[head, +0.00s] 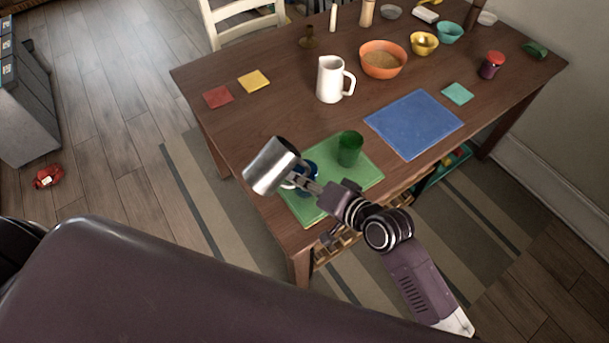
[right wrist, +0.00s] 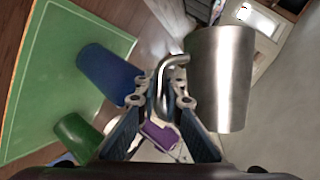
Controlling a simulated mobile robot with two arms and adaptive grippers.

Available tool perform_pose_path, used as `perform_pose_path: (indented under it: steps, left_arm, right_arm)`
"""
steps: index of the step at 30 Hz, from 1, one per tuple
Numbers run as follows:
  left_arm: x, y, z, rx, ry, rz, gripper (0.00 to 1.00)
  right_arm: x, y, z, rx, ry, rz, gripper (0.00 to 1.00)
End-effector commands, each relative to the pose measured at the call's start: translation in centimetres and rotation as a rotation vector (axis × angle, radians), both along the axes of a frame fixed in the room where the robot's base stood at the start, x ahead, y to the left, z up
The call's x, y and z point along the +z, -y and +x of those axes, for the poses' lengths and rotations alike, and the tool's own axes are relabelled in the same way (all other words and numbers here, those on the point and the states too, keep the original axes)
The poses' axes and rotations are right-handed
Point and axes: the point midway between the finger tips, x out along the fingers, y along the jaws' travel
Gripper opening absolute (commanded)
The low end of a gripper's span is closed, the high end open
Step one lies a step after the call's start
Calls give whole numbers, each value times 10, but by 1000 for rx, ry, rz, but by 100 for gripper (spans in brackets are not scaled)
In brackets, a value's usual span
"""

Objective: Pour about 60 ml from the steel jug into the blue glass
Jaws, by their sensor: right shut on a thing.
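The steel jug (head: 268,167) is held up by my right gripper (head: 302,184), above the near left corner of the green mat (head: 327,197). It looks tilted in the head view; its contents are not visible. In the right wrist view the fingers (right wrist: 163,112) are shut on the handle of the jug (right wrist: 222,78). The blue glass (head: 311,169) stands on the mat, close to the jug and partly hidden by my gripper. The blue glass also shows in the right wrist view (right wrist: 104,72), apart from the jug. My left gripper is not in view.
A green glass (head: 350,149) stands on the mat just right of the blue glass. A white pitcher (head: 330,80), an orange bowl (head: 382,61) and a blue mat (head: 414,124) are farther back.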

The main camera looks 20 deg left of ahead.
Motion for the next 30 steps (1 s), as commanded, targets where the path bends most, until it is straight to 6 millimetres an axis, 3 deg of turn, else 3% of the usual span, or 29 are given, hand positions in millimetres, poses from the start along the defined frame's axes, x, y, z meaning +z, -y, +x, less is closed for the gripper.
perform_pose_path:
  steps: [1, 9, 30]
  left_arm:
    - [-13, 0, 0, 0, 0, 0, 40]
    - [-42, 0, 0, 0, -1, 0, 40]
    - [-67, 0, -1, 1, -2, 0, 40]
  right_arm:
    - [-7, -2, 0, 0, -20, 24, 0]
    - [-15, -7, -7, 2, -142, 122, 0]
    - [-21, -10, -12, 5, -258, 220, 0]
